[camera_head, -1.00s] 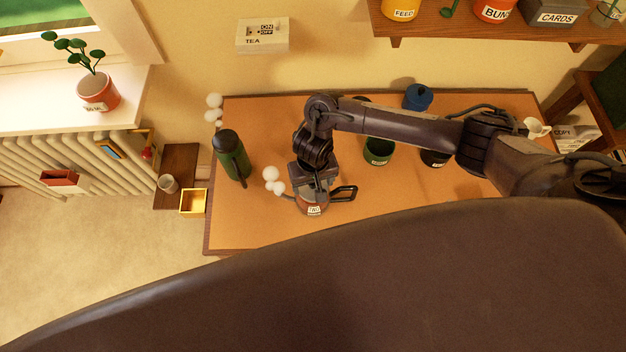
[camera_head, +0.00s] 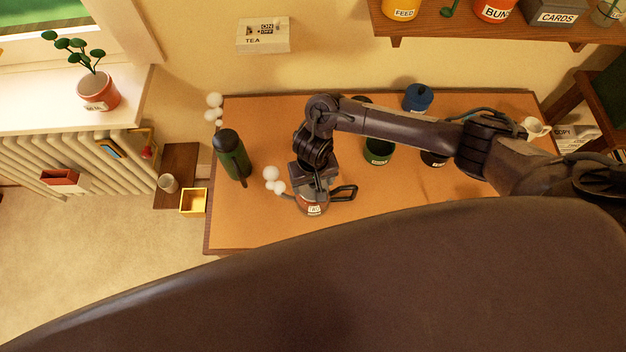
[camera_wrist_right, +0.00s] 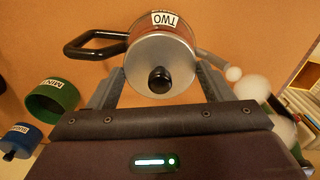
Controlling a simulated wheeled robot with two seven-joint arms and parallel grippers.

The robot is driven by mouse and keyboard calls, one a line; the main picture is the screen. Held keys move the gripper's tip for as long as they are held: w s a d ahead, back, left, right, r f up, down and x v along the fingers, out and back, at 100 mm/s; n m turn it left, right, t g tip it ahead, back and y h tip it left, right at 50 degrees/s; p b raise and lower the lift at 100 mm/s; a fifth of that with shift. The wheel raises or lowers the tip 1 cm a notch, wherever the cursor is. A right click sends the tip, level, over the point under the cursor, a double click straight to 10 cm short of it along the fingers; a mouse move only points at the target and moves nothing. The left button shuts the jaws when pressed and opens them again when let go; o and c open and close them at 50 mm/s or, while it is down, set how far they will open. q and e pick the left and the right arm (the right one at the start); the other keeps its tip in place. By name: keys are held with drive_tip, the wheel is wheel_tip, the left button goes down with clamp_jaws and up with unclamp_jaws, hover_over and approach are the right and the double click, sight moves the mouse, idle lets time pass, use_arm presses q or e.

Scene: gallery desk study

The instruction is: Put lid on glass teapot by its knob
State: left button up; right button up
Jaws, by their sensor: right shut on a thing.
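In the right wrist view the teapot (camera_wrist_right: 165,17) shows behind a round grey lid (camera_wrist_right: 178,72) with a black knob (camera_wrist_right: 159,80). The lid lies over the pot's mouth; whether it is fully seated I cannot tell. My right gripper (camera_head: 314,184) is over the teapot. In the wrist view its fingers (camera_wrist_right: 160,85) stand on either side of the lid, around its rim, with the knob between them. My left gripper is not in view.
A green flask (camera_head: 229,150) stands left of the teapot. A green pot (camera_head: 378,153), a dark pot (camera_head: 433,159) and a blue canister (camera_head: 417,97) stand to the right and behind. The desk (camera_head: 255,225) is clear in front of the flask. A shelf (camera_head: 450,28) hangs above.

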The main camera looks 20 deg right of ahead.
idle(0.8)
drive_tip(key=o, duration=1)
drive_tip(key=shift+o, duration=0.3)
drive_tip(key=shift+w+r, duration=0.1)
drive_tip(key=shift+r, duration=3.35)
clamp_jaws()
